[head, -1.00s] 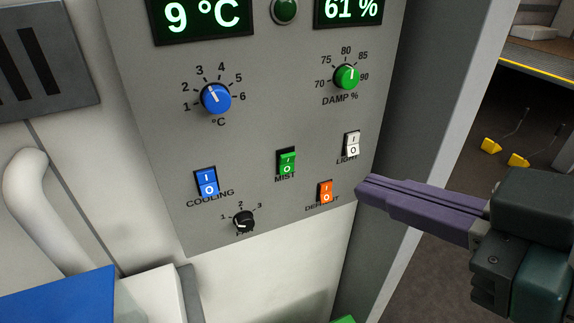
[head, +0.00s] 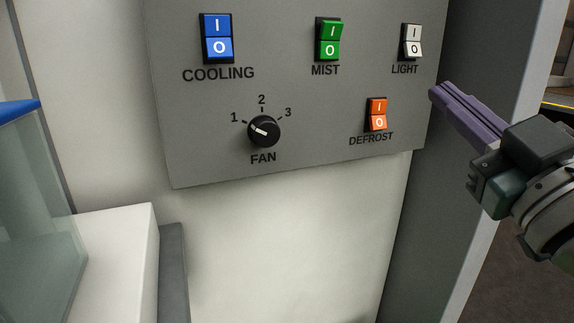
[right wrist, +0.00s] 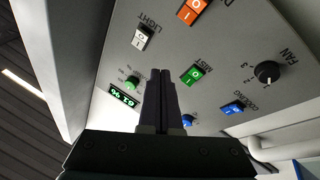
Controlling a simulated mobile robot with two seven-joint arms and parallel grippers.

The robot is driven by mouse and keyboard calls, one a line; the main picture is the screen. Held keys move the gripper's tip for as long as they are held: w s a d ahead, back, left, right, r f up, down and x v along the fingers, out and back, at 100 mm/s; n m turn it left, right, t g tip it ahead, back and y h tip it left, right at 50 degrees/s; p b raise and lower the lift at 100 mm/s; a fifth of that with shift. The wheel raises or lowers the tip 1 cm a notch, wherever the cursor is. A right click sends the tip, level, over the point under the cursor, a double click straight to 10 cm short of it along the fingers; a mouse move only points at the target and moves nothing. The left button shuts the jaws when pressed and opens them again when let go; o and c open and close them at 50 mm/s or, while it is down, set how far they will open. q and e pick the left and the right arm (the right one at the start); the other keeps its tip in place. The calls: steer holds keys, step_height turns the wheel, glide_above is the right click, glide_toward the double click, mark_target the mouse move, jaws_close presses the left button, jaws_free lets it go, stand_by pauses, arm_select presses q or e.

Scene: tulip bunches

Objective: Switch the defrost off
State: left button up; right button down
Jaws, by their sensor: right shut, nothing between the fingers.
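The orange defrost rocker switch (head: 376,115), marked I above O, sits at the lower right of the grey control panel (head: 330,115), over the label DEFROST. Its lower half looks brighter than its upper half; I cannot tell for sure which half is pressed in. It also shows at the top edge of the right wrist view (right wrist: 192,12), upside down. My right gripper (head: 433,92) is shut and empty, its purple fingers right of the switch and apart from it. Its shut fingertips show in the right wrist view (right wrist: 160,74). My left gripper is out of view.
A blue cooling switch (head: 217,38), a green mist switch (head: 328,40) and a white light switch (head: 411,41) line the panel above. A black fan knob (head: 263,130) is left of defrost. A white block (head: 115,255) stands at the lower left.

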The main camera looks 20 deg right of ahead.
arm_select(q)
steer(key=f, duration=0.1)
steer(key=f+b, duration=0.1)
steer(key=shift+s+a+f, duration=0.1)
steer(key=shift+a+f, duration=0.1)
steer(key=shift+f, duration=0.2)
arm_select(e)
steer(key=shift+w+d+f+m+h, duration=0.15)
steer(key=shift+d+f+m+h, duration=0.1)
steer(key=shift+d+f+h, duration=0.25)
steer(key=shift+w+d+f+m+h, duration=0.15)
steer(key=shift+d+f+m+h, duration=0.15)
steer(key=shift+f+h, duration=0.3)
steer(key=shift+f, duration=0.1)
arm_select(q)
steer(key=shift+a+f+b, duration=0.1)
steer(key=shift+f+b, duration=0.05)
steer(key=shift+b, duration=0.15)
arm_select(e)
steer(key=shift+w+f, duration=0.1)
steer(key=b, duration=0.5)
glide_toward(385, 108)
step_height(385, 108, up, 2)
steer(key=w, duration=0.3)
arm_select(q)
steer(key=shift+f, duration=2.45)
arm_select(e)
steer(key=shift+w+d+f, duration=0.15)
steer(key=shift+w+d, duration=0.2)
steer(key=shift+w, duration=0.2)
